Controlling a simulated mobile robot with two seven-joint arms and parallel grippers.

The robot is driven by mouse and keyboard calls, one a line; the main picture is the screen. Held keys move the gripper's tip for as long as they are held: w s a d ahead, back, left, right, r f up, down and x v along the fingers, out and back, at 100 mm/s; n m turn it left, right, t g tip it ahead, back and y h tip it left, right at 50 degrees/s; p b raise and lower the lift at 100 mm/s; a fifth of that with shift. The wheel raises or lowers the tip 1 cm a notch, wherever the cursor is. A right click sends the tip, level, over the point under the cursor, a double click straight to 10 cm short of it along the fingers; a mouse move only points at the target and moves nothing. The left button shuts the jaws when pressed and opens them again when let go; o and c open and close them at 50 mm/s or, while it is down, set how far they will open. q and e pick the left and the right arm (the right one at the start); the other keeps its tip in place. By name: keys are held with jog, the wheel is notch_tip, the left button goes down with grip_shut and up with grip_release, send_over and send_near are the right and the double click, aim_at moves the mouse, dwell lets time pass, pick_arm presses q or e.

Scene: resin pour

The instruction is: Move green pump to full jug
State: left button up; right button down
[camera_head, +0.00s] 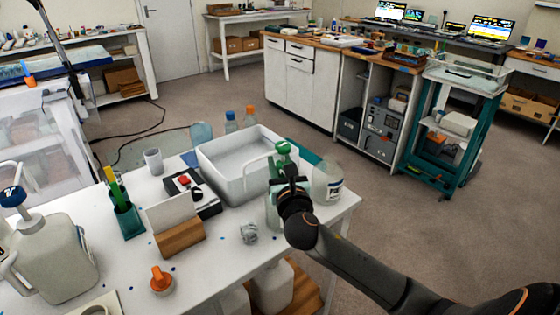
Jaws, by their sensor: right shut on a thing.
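The green pump (283,147) is upright near the table's right end, with a pale spout pointing left over the white tub. My right gripper (290,182) is shut on it just below the green head. A translucent piece (272,212) shows below the gripper; I cannot tell if it is the pump's lower part or a separate container. A clear jar (328,183) stands just right of the gripper. A whitish jug (55,262) with a blue-topped pump stands at the left. I cannot tell which jug is the full one. My left gripper is not in view.
A white tub (230,187) sits on the white table (215,265), close left of the gripper. A wooden card holder (180,238), a green pen holder (128,218), an orange-topped item (161,281) and a crumpled clear item (249,233) stand nearby. Pale jugs (272,288) are under the table.

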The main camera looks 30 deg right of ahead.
jog(key=shift+f, duration=0.25)
dwell(0.4)
jog(key=shift+f, duration=0.3)
jog(key=shift+c, duration=2.3)
grip_release()
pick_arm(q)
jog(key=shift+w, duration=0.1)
pick_arm(e)
jog(key=v, duration=1.2)
pick_arm(q)
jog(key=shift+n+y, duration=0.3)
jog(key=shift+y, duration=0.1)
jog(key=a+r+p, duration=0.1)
jog(key=p, duration=0.1)
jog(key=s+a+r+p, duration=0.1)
jog(key=p, duration=0.1)
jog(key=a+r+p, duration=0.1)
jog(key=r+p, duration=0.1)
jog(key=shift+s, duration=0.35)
pick_arm(e)
jog(key=r, duration=0.4)
jog(key=shift+s+a+r, duration=0.15)
jog(key=shift+s+r, duration=0.1)
jog(key=shift+r, duration=0.15)
